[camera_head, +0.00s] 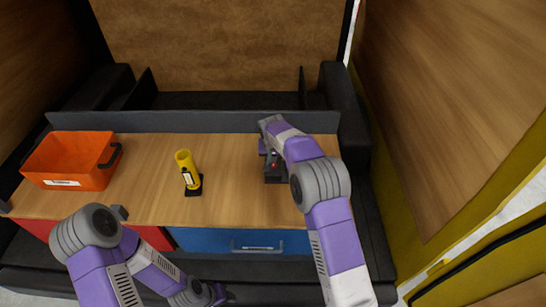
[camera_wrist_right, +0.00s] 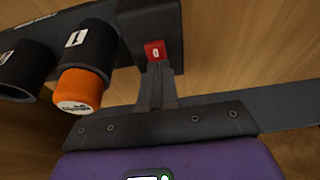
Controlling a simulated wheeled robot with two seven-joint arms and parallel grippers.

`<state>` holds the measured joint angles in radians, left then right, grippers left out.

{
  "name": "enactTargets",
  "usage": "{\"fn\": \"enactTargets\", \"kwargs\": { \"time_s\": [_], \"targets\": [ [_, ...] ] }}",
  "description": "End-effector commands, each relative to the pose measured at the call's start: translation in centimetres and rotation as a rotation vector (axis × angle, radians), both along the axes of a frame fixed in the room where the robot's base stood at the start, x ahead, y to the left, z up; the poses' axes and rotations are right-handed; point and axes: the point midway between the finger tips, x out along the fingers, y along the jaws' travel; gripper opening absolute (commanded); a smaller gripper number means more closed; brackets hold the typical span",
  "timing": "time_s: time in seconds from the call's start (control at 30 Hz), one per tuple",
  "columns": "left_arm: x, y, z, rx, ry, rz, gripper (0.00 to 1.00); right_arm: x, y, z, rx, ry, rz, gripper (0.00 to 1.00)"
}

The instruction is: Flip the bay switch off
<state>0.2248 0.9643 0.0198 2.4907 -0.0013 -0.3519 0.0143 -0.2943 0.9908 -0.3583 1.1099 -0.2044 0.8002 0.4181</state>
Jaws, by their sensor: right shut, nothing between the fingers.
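The bay switch is a small red rocker marked "0" (camera_wrist_right: 155,50) on a dark box in the right wrist view. In the head view the dark switch box (camera_head: 275,179) stands on the right part of the wooden table, partly covered by my right arm. My right gripper (camera_wrist_right: 157,70) is shut and empty, its fingertips at the lower edge of the red rocker. I cannot tell whether they touch it. My left gripper (camera_head: 212,295) is low at the front, away from the switch; its jaws are too unclear to read.
Beside the switch in the wrist view are two dark tubes, one holding an orange plug (camera_wrist_right: 82,90). On the table (camera_head: 235,190) stand a yellow flashlight (camera_head: 186,165) on a dark base and an orange bin (camera_head: 70,160) at left. A blue drawer (camera_head: 215,240) is below.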

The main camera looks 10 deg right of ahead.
Motion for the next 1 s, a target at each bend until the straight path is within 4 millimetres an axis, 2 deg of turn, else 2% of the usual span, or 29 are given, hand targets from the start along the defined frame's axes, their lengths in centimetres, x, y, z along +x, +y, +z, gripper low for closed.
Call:
{"fn": "enactTargets", "kwargs": {
  "time_s": [0.17,0.37,0.47,0.7,0.83,1.0],
  "targets": [
    [0.0,0.0,0.6,0.000,0.000,0.000,0.43,-0.1,0.0,1.0,0.000,-0.001,-0.001,0.00],
    [0.0,0.0,2.9,0.000,0.000,0.000,0.43,-0.5,-0.2,4.9,0.000,-0.002,-0.005,0.00],
    [0.0,0.0,1.9,0.000,0.000,0.000,0.43,-1.8,0.2,6.4,0.001,-0.005,-0.003,0.00],
    [0.0,0.0,1.4,0.000,0.000,0.000,0.43,-4.3,0.8,10.6,0.001,-0.002,-0.003,0.00],
    [0.0,0.0,1.3,0.000,0.000,0.000,0.43,-5.1,0.9,11.9,0.000,-0.002,-0.004,0.00],
    [0.0,0.0,1.3,0.000,0.000,0.000,0.43,-5.5,1.0,12.6,0.000,0.000,-0.005,0.00]
  ]
}}
